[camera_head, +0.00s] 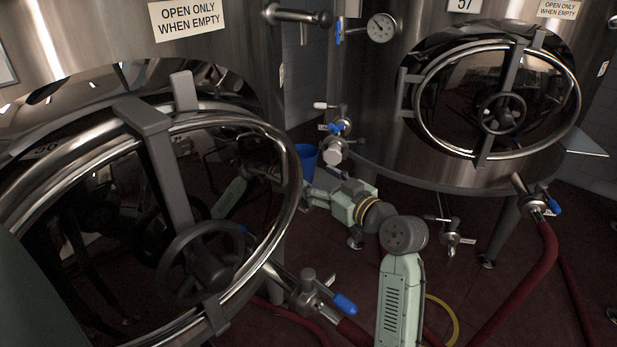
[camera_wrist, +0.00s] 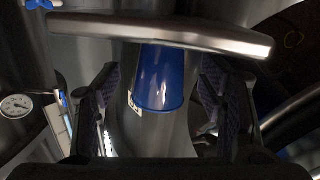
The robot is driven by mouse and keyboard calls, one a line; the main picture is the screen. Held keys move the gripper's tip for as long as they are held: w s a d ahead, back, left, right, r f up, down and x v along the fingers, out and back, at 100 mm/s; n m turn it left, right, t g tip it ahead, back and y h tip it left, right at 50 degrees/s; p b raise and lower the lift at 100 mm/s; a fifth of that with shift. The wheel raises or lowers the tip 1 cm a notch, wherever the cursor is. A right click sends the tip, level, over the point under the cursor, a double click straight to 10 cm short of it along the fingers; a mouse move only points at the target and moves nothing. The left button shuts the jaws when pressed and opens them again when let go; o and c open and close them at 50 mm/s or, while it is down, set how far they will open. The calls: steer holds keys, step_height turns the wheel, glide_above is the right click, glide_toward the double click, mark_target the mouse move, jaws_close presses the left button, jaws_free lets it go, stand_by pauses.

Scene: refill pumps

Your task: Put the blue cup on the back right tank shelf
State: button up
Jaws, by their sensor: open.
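The blue cup (camera_head: 306,158) shows in the head view between the two tanks, just beyond the end of my arm. In the wrist view the blue cup (camera_wrist: 162,78) is between the two dark fingers of my gripper (camera_wrist: 156,92), with clear gaps on both sides. My gripper is open and holds nothing. A metal plate edge (camera_wrist: 160,33), which looks like a shelf, crosses the wrist view at the cup's end; I cannot tell whether they touch. A flat metal shelf (camera_head: 585,146) juts from the right tank's right side. My arm partly hides the cup in the head view.
The left tank's large round hatch (camera_head: 150,220) fills the near left. The right tank (camera_head: 385,120) has a hatch, a pressure gauge (camera_head: 381,27) and valves sticking out. Red hoses (camera_head: 520,290) and a yellow hose (camera_head: 450,318) lie low at the right. Dark floor shows between the tanks.

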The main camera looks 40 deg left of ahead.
steer(key=b+v, duration=0.1)
steer(key=v, duration=0.6)
